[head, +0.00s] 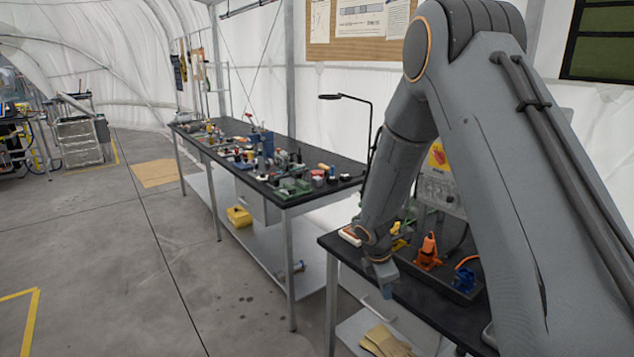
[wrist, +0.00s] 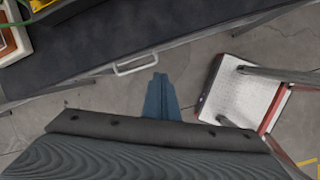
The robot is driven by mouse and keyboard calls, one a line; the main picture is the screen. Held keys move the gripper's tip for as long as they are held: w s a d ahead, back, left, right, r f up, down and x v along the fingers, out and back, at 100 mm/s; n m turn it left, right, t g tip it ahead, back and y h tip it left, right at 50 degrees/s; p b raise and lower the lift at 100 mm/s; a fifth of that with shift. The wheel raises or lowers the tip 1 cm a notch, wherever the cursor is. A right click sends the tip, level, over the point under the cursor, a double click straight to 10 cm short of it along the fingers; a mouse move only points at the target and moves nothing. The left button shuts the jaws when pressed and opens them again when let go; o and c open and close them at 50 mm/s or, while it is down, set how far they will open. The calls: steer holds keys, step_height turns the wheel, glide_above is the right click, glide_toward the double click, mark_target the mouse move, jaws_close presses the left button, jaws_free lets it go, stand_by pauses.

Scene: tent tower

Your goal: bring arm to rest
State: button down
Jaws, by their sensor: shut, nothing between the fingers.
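My gripper (head: 382,281) hangs at the end of my grey arm, pointing down beside the front edge of the near black-topped bench (head: 437,302). In the wrist view my gripper (wrist: 158,82) shows as two blue-grey fingers closed together with nothing between them. Below it lie the grey concrete floor (wrist: 185,62) and the bench's edge with a pale drawer handle (wrist: 135,64). My arm hides part of the near bench in the head view.
On the near bench stand an orange tool (head: 428,252) and a blue tool (head: 464,279). A long bench (head: 325,190) carries many small parts, with a yellow bin (head: 239,216) below. Open floor lies left.

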steer(key=s+r+m+y+b, duration=0.1)
steer(key=s+r+m, duration=0.3)
steer(key=s+m, duration=0.6)
steer(key=s+a+r+m+y+b, duration=0.1)
steer(key=s+r+m+b, duration=0.3)
steer(key=s+m, duration=0.5)
steer(key=s+y, duration=0.1)
steer(key=s, duration=0.3)
steer(key=shift+s+r+m+g, duration=0.2)
steer(key=shift+m+g, duration=0.1)
steer(key=shift+m, duration=0.1)
